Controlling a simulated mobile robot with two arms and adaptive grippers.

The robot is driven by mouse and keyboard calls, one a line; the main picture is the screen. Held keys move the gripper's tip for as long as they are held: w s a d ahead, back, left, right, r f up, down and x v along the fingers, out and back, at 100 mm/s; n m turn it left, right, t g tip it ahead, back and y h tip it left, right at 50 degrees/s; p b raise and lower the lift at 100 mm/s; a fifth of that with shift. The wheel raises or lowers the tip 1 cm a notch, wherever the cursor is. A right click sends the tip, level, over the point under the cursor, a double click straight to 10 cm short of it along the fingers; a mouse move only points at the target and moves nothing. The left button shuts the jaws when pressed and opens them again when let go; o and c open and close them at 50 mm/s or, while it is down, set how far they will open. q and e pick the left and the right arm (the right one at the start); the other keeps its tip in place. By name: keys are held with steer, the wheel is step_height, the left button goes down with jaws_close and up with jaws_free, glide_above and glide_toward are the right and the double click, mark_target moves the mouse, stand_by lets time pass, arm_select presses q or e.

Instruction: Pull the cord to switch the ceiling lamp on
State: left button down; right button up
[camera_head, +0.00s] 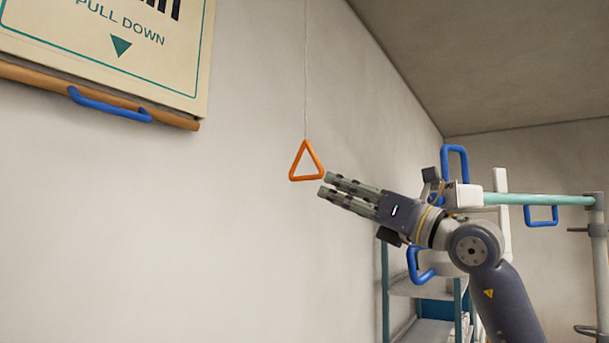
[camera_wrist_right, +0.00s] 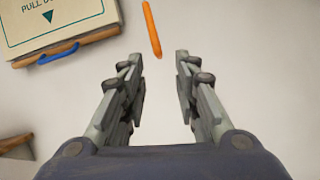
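A thin pale cord (camera_head: 305,75) hangs from above in the head view and ends in an orange triangular handle (camera_head: 306,162). In the right wrist view the handle shows as a narrow orange bar (camera_wrist_right: 152,30) just beyond the fingertips, between their lines. My right gripper (camera_head: 325,184) points left, with its fingertips close to the handle's lower right corner. It is open and empty, with a clear gap between the fingers in the right wrist view (camera_wrist_right: 161,55). The ceiling lamp is not in view. My left gripper is not in view.
A sign (camera_head: 110,45) reading "PULL DOWN" has a wooden bar (camera_head: 40,83) with a blue handle (camera_head: 110,106) at upper left. At right are a teal rail (camera_head: 540,199), blue handles (camera_head: 541,222) and a shelf (camera_head: 425,331).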

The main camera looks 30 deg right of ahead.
mark_target(304, 178)
steer(key=p+x, duration=0.4)
steer(key=x, duration=0.4)
steer(key=shift+w+a+r, duration=0.15)
steer(key=shift+w, duration=0.1)
steer(key=shift+w+a, duration=0.1)
steer(key=shift+w, duration=0.25)
steer(key=shift+a, duration=0.1)
jaws_close()
